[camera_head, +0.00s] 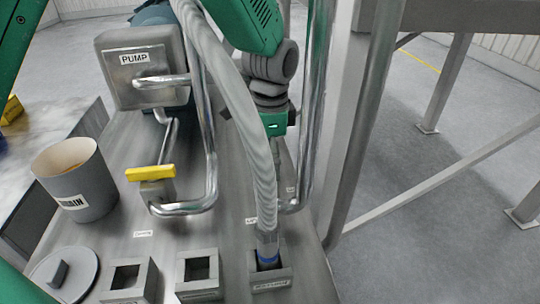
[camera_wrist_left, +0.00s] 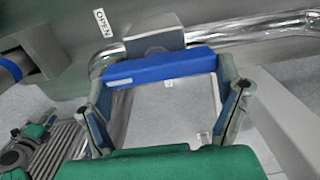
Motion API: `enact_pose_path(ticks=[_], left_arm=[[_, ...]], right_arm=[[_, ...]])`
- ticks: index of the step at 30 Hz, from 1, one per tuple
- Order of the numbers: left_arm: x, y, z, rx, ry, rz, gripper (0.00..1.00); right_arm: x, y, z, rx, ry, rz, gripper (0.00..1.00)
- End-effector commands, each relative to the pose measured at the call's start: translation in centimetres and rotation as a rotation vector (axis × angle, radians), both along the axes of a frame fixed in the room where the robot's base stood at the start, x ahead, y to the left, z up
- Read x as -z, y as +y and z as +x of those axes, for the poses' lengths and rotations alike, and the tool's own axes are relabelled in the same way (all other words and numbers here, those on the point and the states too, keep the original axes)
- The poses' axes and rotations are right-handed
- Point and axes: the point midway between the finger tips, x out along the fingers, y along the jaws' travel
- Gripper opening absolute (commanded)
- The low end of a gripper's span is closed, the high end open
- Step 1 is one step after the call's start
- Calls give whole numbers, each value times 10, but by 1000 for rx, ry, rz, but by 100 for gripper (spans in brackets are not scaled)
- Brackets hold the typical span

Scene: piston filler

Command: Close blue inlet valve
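The blue inlet valve handle (camera_wrist_left: 160,66) is a flat blue bar on a grey block in front of a shiny pipe in the left wrist view. An OPEN label (camera_wrist_left: 103,23) is left of it. My left gripper (camera_wrist_left: 165,75) has its fingers spread, with the bar spanning the gap between the fingertips. I cannot tell whether the fingers touch its ends. In the head view my left gripper (camera_head: 277,148) points down beside the pipes, partly hidden by the thick hose. The blue handle cannot be made out there.
The thick grey hose (camera_head: 253,140) ends at a blue ring in a square socket (camera_head: 270,284). A pump (camera_head: 143,83), a yellow handle (camera_head: 150,173) and a drain container (camera_head: 80,180) stand left.

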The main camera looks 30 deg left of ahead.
Motion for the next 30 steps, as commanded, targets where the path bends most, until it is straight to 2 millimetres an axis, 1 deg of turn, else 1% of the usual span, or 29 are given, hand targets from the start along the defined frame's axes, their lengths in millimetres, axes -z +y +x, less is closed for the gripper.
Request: enact_pose_path(ticks=[1,9,20,26,30], left_arm=[[0,-4,-2,3,2,-14,56],[1,1,-5,4,7,-18,56],[3,3,-4,-4,11,-13,56],[4,3,-5,-56,11,-13,56],[4,3,-5,-137,11,-13,56]], right_arm=[[0,0,0,-1,0,0,40],[0,1,0,-2,0,1,40],[0,1,0,-2,0,1,40],[0,1,0,-2,0,1,40],[0,1,0,-2,0,1,40]])
